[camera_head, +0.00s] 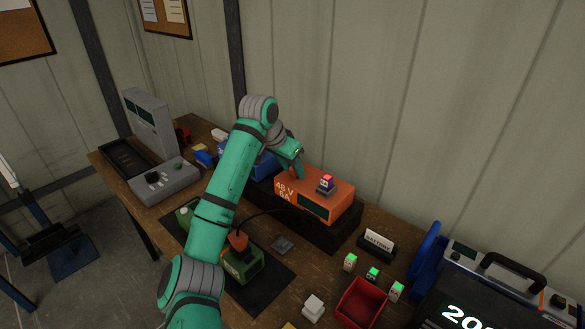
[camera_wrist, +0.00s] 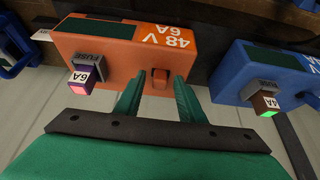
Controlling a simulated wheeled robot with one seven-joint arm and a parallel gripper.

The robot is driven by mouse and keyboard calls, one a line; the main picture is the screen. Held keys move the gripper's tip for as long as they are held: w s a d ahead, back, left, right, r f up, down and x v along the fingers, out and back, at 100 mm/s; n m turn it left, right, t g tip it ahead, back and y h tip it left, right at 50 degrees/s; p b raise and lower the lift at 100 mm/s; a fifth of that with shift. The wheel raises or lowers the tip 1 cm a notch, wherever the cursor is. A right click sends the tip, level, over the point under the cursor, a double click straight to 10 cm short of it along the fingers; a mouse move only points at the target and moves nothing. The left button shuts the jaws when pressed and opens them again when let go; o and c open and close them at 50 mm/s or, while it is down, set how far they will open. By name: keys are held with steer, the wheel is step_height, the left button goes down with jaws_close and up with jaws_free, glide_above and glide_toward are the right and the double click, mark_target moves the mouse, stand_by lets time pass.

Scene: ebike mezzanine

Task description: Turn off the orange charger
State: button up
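The orange charger (camera_head: 290,183), marked 48 V 6A, sits on a dark raised stand at the back of the bench. A fuse with a red-lit end (camera_head: 326,183) stands in its top; in the wrist view this fuse (camera_wrist: 83,75) is purple, in a grey FUSE holder. The charger (camera_wrist: 105,45) also carries a small orange rocker switch (camera_wrist: 160,77). My gripper (camera_wrist: 158,82) has its two green fingers apart, empty, with the switch between and just beyond the tips. Contact cannot be told. In the head view my gripper (camera_head: 298,170) is at the charger's far left end.
A blue charger (camera_wrist: 270,65) with a green-lit fuse (camera_wrist: 265,103) stands beside the orange one. A green battery (camera_head: 243,268) with an orange plug (camera_head: 238,240) and cable lies in front. A red bin (camera_head: 361,302), several green-lit fuses and a BATTERY sign (camera_head: 379,242) are at right.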

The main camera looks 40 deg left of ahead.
steer(key=shift+r, duration=0.15)
steer(key=v, duration=1)
steer(key=shift+s+r, duration=0.15)
steer(key=shift+r, duration=0.1)
steer(key=shift+a, duration=0.1)
